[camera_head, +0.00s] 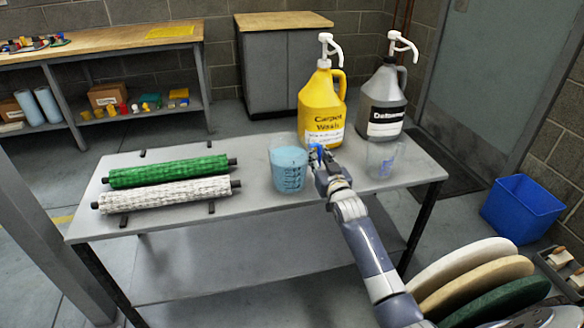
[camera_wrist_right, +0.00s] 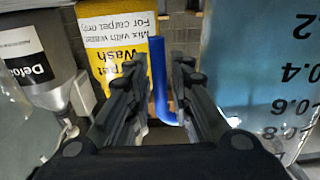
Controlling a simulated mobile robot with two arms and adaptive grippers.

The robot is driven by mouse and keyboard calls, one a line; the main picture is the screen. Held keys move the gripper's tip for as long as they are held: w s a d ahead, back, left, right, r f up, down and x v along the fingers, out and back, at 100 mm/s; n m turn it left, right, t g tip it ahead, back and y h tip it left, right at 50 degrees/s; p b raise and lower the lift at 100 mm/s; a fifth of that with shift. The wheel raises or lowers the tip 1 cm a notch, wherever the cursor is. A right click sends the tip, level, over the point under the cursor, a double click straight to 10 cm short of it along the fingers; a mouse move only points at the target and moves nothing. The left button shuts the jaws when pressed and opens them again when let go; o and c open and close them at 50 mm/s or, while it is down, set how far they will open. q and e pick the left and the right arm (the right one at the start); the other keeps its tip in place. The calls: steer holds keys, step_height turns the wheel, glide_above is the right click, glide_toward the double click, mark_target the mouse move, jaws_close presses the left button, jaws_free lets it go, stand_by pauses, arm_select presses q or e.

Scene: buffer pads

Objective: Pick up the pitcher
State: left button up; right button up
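A clear pitcher with blue liquid and dark scale marks (camera_head: 288,171) stands on the grey table, left of my right gripper (camera_head: 318,161). In the right wrist view the pitcher (camera_wrist_right: 262,75) fills the right side. Its blue handle (camera_wrist_right: 157,75) stands between the two fingers of my right gripper (camera_wrist_right: 157,95), with gaps visible beside it. The gripper is open around the handle. A second clear, empty-looking pitcher (camera_head: 381,161) stands to the right of my right gripper. My left gripper is not in view.
A yellow Carpet Wash jug (camera_head: 322,105) and a grey pump jug (camera_head: 382,102) stand behind the gripper on the table (camera_head: 240,208). Green (camera_head: 165,171) and white (camera_head: 165,193) rollers lie at left. A blue bin (camera_head: 522,208) sits on the floor at right.

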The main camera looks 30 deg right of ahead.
jaws_close()
steer(key=shift+r, duration=0.2)
steer(key=shift+r, duration=0.15)
